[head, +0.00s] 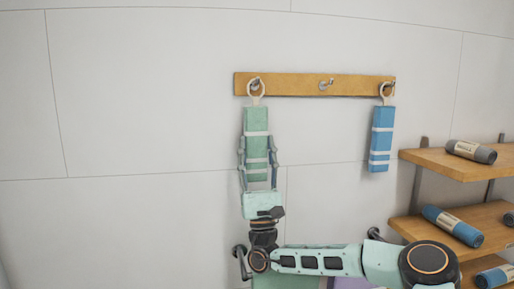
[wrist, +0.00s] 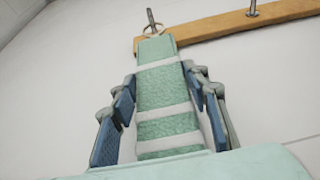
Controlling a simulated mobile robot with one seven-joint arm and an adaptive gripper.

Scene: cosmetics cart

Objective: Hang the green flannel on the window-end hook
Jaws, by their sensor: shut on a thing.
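The green flannel (head: 256,121), with white bands and a pale ring at its top, hangs upright at the left end of the wooden hook rail (head: 300,84). Its ring overlaps the left hook (head: 255,80); the wrist view also shows the ring at the hook (wrist: 151,18), but I cannot tell if its weight rests there. My gripper (head: 258,147) is below the rail, shut on the green flannel (wrist: 163,91), with a finger on each side. The middle hook (head: 326,84) is bare. No window is in view.
A blue flannel (head: 381,138) hangs by its ring from the right hook. Wooden shelves (head: 425,158) with several rolled cloths, such as a grey roll (head: 471,151) and a blue roll (head: 453,226), stand at the right. The wall left of the rail is clear.

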